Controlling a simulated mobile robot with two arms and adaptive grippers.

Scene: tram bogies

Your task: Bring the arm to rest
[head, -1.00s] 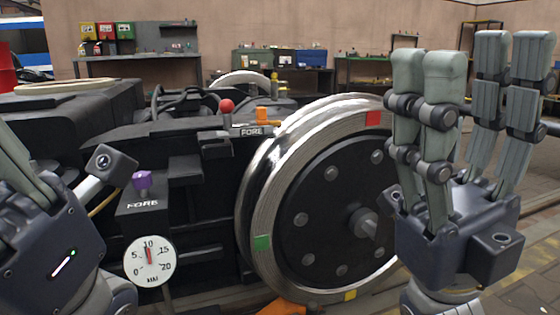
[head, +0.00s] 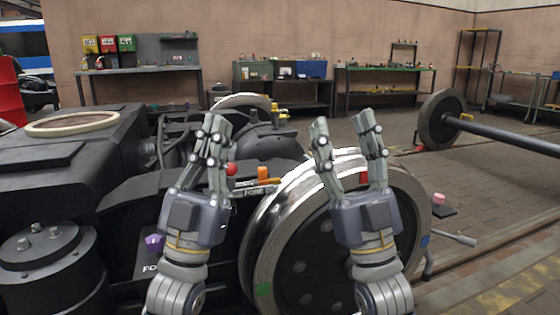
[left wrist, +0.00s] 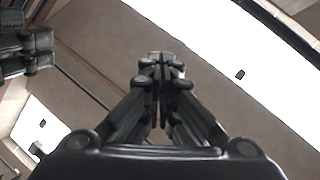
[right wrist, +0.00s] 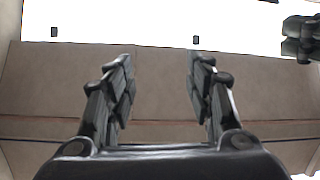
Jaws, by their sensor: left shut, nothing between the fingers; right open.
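My left gripper (head: 215,140) points upward in the head view, in front of the bogie frame. Its fingers meet and hold nothing; they also show closed in the left wrist view (left wrist: 160,62). My right gripper (head: 347,135) points upward to its right, in front of the large wheel. Its fingers stand apart and empty, as the right wrist view (right wrist: 160,68) also shows. Both wrist cameras face the wall and bright ceiling. Neither gripper touches anything that I can see.
The wheel (head: 300,262) and black bogie (head: 60,165) fill the near space. A red ball-topped lever (head: 231,169), orange part (head: 263,173) and purple knob (head: 154,243) sit on the bogie. A wheelset (head: 441,120) stands at right. Benches line the back wall; floor at right is mostly clear.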

